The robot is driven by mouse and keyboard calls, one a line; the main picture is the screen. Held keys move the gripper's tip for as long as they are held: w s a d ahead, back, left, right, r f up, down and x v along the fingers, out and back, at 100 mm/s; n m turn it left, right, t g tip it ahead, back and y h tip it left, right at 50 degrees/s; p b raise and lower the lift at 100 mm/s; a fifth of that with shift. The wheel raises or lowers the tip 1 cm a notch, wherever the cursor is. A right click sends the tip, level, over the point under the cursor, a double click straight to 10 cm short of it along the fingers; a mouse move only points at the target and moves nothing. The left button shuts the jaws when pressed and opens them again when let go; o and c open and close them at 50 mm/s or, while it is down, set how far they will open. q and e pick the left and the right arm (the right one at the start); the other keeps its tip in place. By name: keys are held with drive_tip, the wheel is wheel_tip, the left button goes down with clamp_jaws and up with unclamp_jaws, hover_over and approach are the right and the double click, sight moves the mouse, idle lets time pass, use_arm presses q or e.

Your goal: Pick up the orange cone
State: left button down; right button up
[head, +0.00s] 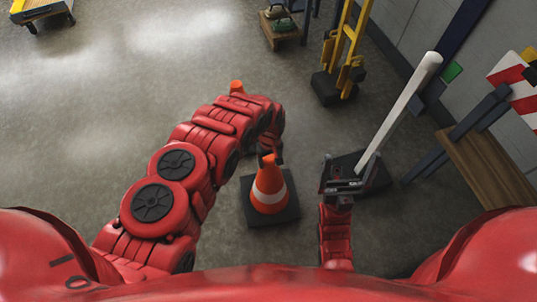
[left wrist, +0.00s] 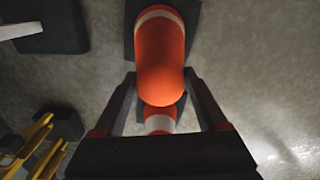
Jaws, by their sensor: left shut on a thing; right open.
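An orange cone (head: 270,187) with a white band and a dark square base stands upright in the lower middle of the head view. My left gripper (head: 271,158) is at its top, shut on it. In the left wrist view the cone's rounded top (left wrist: 160,80) lies between the two fingers of my left gripper (left wrist: 160,76). I cannot tell whether its base touches the floor. A second orange cone (head: 237,87) shows only its tip behind my left arm; its banded body (left wrist: 160,123) shows in the left wrist view. My right gripper (head: 341,186) is open.
A white pole (head: 400,110) on a dark base leans up beside my right gripper, overlapping it in view. A wooden bench (head: 488,165) and striped barrier (head: 515,90) stand at right. A yellow hand truck (head: 345,50) stands at the back.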

sight(272, 171)
use_arm(q)
drive_tip(key=s, duration=0.3)
drive_tip(key=s+d, duration=0.1)
drive_tip(key=shift+s+r+p, duration=0.25)
drive_tip(key=shift+r+p, duration=0.1)
drive_tip(key=s+d+p, duration=0.1)
drive_tip(key=s+p, duration=0.7)
drive_tip(key=shift+s+d+r, duration=0.3)
drive_tip(key=shift+d, duration=0.1)
